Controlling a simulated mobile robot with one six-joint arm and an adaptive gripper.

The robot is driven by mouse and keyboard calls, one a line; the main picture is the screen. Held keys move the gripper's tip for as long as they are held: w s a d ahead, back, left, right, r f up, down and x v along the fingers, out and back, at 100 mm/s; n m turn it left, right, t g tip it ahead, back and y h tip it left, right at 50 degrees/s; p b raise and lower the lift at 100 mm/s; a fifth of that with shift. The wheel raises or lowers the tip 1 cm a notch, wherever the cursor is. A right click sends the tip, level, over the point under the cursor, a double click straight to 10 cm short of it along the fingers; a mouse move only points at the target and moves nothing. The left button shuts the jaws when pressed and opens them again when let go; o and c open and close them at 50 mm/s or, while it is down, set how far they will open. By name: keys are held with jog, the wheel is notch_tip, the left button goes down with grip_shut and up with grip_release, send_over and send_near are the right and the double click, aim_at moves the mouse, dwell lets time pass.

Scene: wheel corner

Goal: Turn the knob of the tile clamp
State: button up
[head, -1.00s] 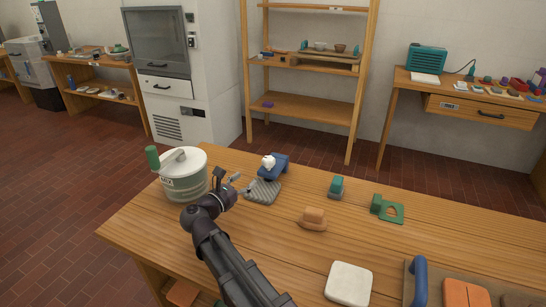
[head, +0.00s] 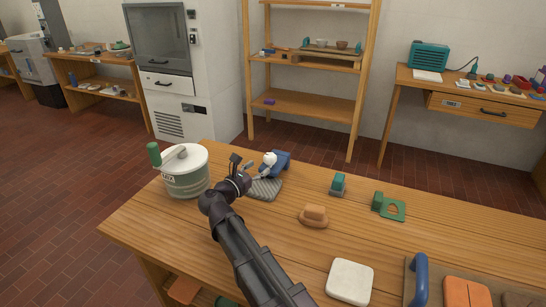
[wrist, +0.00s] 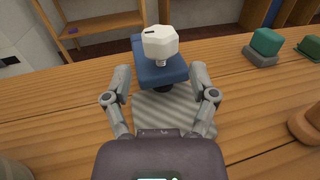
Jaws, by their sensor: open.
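The tile clamp is a blue body (head: 283,160) with a white faceted knob (head: 270,158) on a short threaded screw. It stands at the far end of a grey ribbed tile (head: 265,190) on the wooden table. In the wrist view the knob (wrist: 160,42) is upright at top centre, over the blue body (wrist: 155,72), with a dark mark on its top. My gripper (head: 254,170) is open and empty, just short of the knob. In the wrist view its two fingers (wrist: 161,82) stand wide apart, left and right of the blue body's near end. They do not touch the knob.
A lidded pot (head: 184,172) with a green handle stands left of my arm. A small teal block (head: 338,184), a tan piece (head: 314,216) and a green part (head: 389,206) lie to the right. A white pad (head: 349,282) is nearer. Bare table lies between them.

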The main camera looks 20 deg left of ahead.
aim_at(273, 156)
jog(key=x, duration=0.8)
jog(key=shift+w, duration=0.15)
jog(key=c, duration=0.9)
